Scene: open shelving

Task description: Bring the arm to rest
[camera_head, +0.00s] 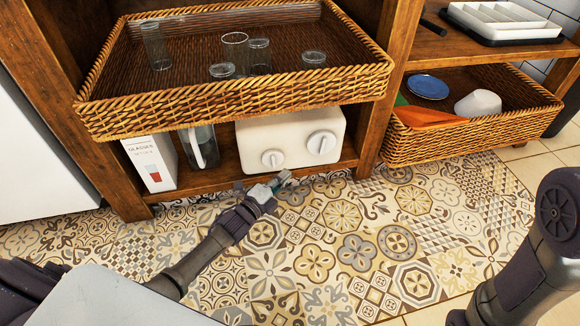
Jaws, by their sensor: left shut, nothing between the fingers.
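My left gripper (281,180) is in the middle of the view, at the end of my left arm, which comes in from the lower left. It is shut and empty, over the patterned floor just in front of the lower shelf edge. It is below the white appliance with two knobs (291,140) and looks apart from it. Part of my right arm (530,255) shows at the right edge. My right gripper is out of view.
A large wicker basket (235,102) with several glasses juts out above the lower shelf. A white box (150,162) and a glass jug (202,147) stand left of the appliance. A second basket (475,137) holds a blue plate (428,87). The patterned floor (350,235) is clear.

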